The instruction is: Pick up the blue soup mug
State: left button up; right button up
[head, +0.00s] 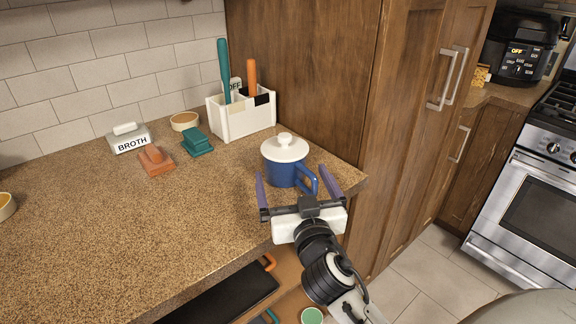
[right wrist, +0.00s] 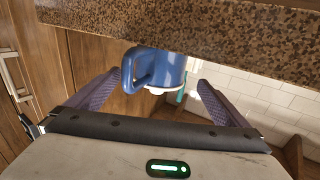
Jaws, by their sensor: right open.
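The blue soup mug (head: 284,173) stands upright on the speckled counter (head: 150,218) near its right end, with a white knobbed lid (head: 285,148) on top. Its handle (head: 309,180) points toward my right gripper. My right gripper (head: 300,181) is open, its two purple fingers on either side of the handle and the near side of the mug. In the right wrist view the mug (right wrist: 166,70) appears upside down between the open fingers (right wrist: 149,88), with the handle to the left. No contact shows. My left gripper is not in view.
A white utensil holder (head: 243,121), a teal block (head: 197,142), an orange block (head: 155,161) and a BROTH container (head: 129,138) stand toward the back. A tall wooden cabinet (head: 308,70) rises behind the mug. An open drawer (head: 230,292) lies below the counter's front edge.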

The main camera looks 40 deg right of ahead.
aim_at(289, 168)
jog(key=p+x, duration=0.1)
jog(key=x, duration=0.3)
jog(key=shift+w+d+r, duration=0.1)
jog(key=shift+w, duration=0.2)
jog(key=shift+w+d, duration=0.15)
jog(key=shift+w, duration=0.15)
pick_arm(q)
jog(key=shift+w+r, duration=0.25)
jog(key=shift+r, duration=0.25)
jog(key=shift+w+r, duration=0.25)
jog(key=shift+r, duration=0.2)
pick_arm(e)
jog(key=shift+w, duration=0.1)
jog(key=c, duration=1.4)
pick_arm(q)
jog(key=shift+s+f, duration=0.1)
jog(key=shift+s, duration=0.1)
pick_arm(e)
jog(key=shift+c, duration=1.1)
jog(key=shift+r, duration=0.15)
